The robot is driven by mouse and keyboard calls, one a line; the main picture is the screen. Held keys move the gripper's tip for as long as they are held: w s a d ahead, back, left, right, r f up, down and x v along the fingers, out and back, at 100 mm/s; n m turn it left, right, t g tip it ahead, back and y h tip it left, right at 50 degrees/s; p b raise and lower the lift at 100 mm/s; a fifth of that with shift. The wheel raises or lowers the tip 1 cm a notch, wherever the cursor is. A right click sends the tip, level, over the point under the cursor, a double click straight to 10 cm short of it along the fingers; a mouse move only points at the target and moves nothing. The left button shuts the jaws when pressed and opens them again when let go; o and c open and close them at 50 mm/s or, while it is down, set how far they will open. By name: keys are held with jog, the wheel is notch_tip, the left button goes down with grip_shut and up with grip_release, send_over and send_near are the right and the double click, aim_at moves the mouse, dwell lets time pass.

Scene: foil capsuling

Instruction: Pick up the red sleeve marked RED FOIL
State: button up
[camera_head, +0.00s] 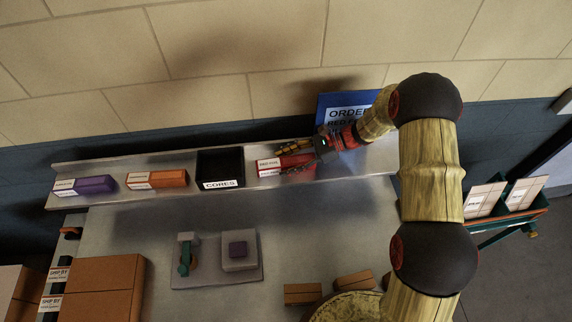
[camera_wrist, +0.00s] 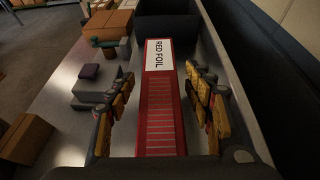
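The red sleeve marked RED FOIL (camera_head: 269,164) lies on the back shelf, right of the black CORES bin. In the wrist view the red sleeve (camera_wrist: 159,107) runs lengthwise down the middle, its white RED FOIL label at the far end. My gripper (camera_head: 296,158) is at the sleeve's right part. In the wrist view my gripper (camera_wrist: 161,100) is open, one yellow finger on each side of the sleeve, with a visible gap on both sides. The sleeve's near end is hidden by the gripper's body.
The black CORES bin (camera_head: 220,167) stands just left of the sleeve. An orange sleeve (camera_head: 172,179) and a purple sleeve (camera_head: 97,184) lie farther left on the shelf. A blue ORDER board (camera_head: 334,101) stands behind my gripper. A grey fixture (camera_head: 218,272) sits on the table below.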

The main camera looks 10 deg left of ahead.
jog(key=c, duration=1.1)
jog(key=shift+c, duration=0.2)
